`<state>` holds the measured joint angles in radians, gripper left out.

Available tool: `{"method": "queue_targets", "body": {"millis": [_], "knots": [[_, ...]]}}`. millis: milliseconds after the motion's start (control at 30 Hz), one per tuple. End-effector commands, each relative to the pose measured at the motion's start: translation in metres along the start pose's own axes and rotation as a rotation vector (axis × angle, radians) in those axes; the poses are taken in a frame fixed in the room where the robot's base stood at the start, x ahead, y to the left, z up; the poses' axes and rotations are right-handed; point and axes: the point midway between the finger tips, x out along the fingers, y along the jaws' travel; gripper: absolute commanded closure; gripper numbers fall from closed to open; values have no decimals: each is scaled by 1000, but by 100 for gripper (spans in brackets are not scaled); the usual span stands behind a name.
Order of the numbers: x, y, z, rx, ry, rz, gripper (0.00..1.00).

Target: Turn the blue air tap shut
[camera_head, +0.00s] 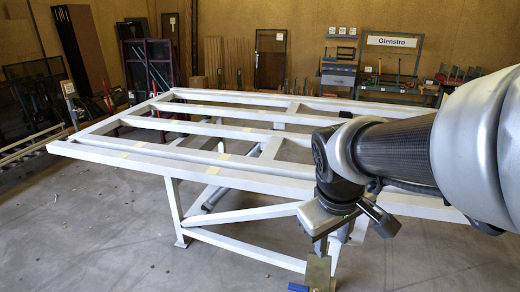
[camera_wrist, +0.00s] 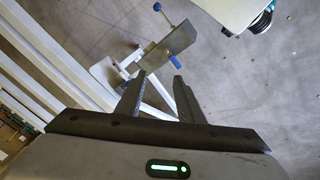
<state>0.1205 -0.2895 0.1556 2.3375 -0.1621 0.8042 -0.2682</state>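Two blue parts sit at a grey metal plate in the wrist view. One is a blue end (camera_wrist: 157,7) on a thin rod beyond the plate. The other is a short blue piece (camera_wrist: 175,63) at the plate's near edge, just past my fingertips. I cannot tell for sure which one is the air tap's handle. The plate (camera_wrist: 170,44) looks brownish in the head view (camera_head: 320,272), with a blue part (camera_head: 298,287) at its left. My gripper (camera_wrist: 160,76) is open, its fingers apart with nothing seen between them. In the head view it points down above the plate.
A white slatted glass-frame table (camera_head: 230,167) on white legs fills the middle, close beside my arm. White frame bars (camera_wrist: 30,75) show at the wrist view's left. Racks and a tool shelf (camera_head: 390,75) stand at the back wall. The floor (camera_head: 100,235) at front left is clear.

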Motion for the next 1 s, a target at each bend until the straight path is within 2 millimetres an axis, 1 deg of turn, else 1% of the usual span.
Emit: {"method": "queue_targets", "body": {"millis": [33,67,167,267,400,500,633,867,1000], "knots": [[-2,8,-12,-68,-41,-10,66],[3,11,-18,-119,-59,-16,66],[23,18,-38,-293,-112,-53,66],[48,17,-55,-462,-142,-114,66],[84,7,-71,-660,-141,-215,66],[104,-3,-77,-758,-123,-275,66],[120,-12,-82,-830,-98,-320,66],[141,-20,-79,-853,-90,-334,66],[166,-27,-73,-852,-92,-335,66]]}}
